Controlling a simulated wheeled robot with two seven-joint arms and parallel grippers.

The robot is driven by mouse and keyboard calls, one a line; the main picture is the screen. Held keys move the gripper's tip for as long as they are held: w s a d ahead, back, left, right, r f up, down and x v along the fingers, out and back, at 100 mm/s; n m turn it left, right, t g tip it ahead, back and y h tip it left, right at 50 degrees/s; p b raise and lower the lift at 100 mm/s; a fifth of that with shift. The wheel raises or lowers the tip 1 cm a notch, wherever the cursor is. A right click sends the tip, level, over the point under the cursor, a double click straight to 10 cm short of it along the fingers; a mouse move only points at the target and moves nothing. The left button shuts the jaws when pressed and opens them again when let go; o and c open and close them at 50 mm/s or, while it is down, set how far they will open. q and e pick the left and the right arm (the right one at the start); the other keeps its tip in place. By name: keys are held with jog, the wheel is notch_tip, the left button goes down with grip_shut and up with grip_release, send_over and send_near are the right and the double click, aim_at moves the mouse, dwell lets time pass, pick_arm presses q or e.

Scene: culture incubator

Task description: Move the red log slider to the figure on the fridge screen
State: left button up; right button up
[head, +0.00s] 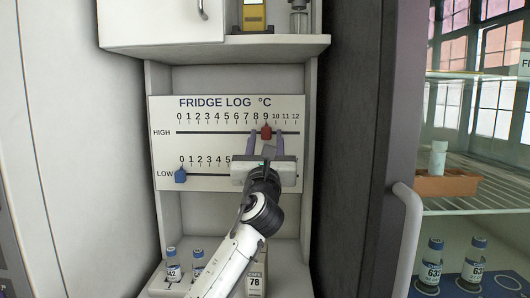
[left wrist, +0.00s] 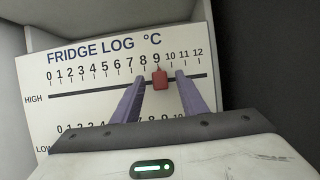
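The white fridge log board (head: 217,107) carries a HIGH scale and a LOW scale, each on a dark track. The red slider (head: 266,132) sits on the HIGH track at about 9; it also shows in the left wrist view (left wrist: 160,79). The blue slider (head: 180,175) sits on the LOW track at about 0. My left gripper (head: 266,137) is open in front of the board. Its two purple fingers (left wrist: 158,84) stand on either side of the red slider, with a visible gap on each side. The fridge screen's figure is not readable. My right gripper is not in view.
Labelled vials (head: 173,266) stand on the shelf below the board, beside a box marked 78 (head: 256,280). A yellow device (head: 254,15) stands on the shelf above. At right are a door handle (head: 408,235) and a glass-fronted cabinet with wire shelves (head: 480,205).

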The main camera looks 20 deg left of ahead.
pick_arm(q)
jog(key=v, duration=0.9)
jog(key=shift+b, duration=0.4)
jog(key=shift+f, duration=0.1)
